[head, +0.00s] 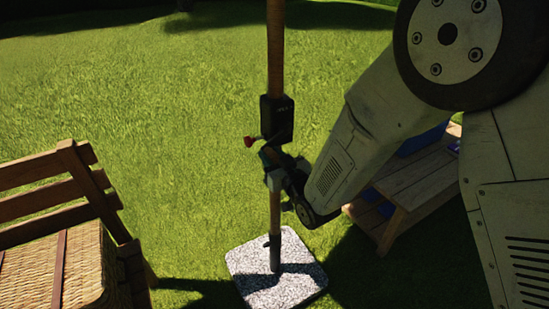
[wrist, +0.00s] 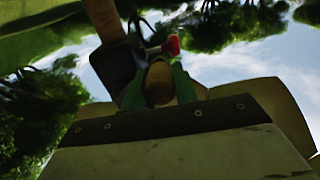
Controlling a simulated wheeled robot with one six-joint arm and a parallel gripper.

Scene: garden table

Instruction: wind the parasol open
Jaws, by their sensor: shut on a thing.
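The parasol's wooden pole (head: 276,50) stands upright in the head view, with a black winding housing (head: 277,119) on it. A red knob (head: 249,141) on a short rod sticks out left just below the housing; it also shows in the wrist view (wrist: 171,45). My gripper (head: 270,158) is at the pole just under the housing. The canopy is outside the head view.
The pole stands in a speckled stone base (head: 277,285) on the grass. A wooden bench or table (head: 420,180) with blue items is behind my arm at the right. Grass at the back is clear.

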